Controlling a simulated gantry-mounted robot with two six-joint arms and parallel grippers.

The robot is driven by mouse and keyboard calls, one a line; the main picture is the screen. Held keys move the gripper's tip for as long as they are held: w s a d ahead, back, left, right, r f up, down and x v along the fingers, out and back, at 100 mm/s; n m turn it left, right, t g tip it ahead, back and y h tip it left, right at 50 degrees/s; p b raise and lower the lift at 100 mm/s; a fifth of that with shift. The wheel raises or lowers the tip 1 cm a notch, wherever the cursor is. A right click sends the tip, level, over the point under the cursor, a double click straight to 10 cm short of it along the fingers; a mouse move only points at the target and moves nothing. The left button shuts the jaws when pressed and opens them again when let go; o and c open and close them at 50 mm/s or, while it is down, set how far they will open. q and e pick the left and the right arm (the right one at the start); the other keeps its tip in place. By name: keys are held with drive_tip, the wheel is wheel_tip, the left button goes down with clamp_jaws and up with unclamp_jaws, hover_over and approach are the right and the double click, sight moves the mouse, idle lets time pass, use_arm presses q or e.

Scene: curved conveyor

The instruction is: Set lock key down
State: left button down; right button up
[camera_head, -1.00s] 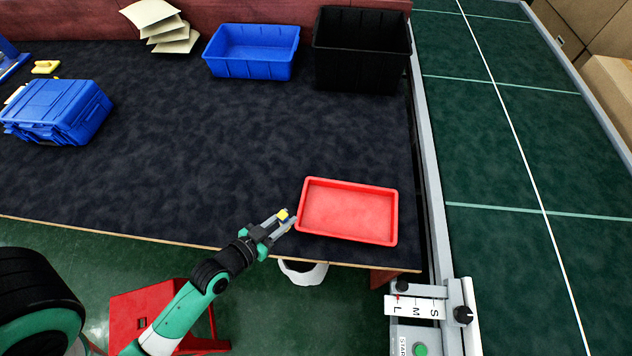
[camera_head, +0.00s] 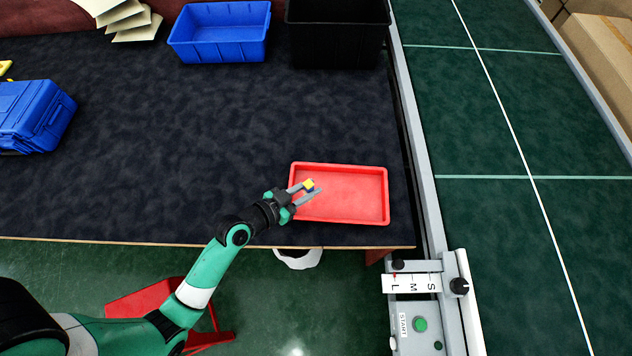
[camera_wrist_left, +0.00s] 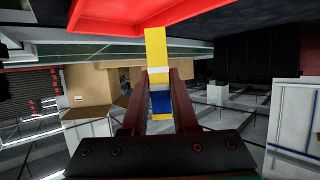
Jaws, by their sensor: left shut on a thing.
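The lock key (camera_head: 308,186) shows as a small yellow and blue piece between my left gripper's fingers. In the left wrist view the key (camera_wrist_left: 156,50) is a long yellow bar with a blue part between the finger pads. My left gripper (camera_head: 309,190) is shut on it, over the left part of the red tray (camera_head: 350,176). I cannot tell whether the key touches the tray. My right gripper is not in view.
A blue bin (camera_head: 222,50) and a black bin (camera_head: 335,45) stand at the back. A blue case (camera_head: 32,115) lies at the left. The dark table (camera_head: 200,130) between is clear. The green conveyor (camera_head: 500,110) runs along the right, with a control panel (camera_head: 425,322) at its near end.

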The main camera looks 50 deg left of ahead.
use_arm(q)
drive_tip(key=w+f+b, duration=0.1)
drive_tip(key=w+a+f, duration=0.1)
drive_tip(key=f, duration=0.1)
drive_tip(key=w+a+f+b, duration=0.1)
drive_tip(key=f, duration=0.1)
drive_tip(key=shift+w+a+f+b, duration=0.15)
drive_tip(key=shift+w+a+b, duration=0.05)
drive_tip(key=shift+b, duration=0.15)
drive_tip(key=shift+w+a, duration=0.1)
drive_tip(key=shift+w, duration=0.05)
drive_tip(key=shift+w+a+f, duration=0.1)
drive_tip(key=shift+w+f, duration=0.05)
drive_tip(key=shift+f, duration=0.25)
wheel_tip(320, 180, down, 3)
drive_tip(key=shift+f+b, duration=0.1)
drive_tip(key=shift+b, duration=1)
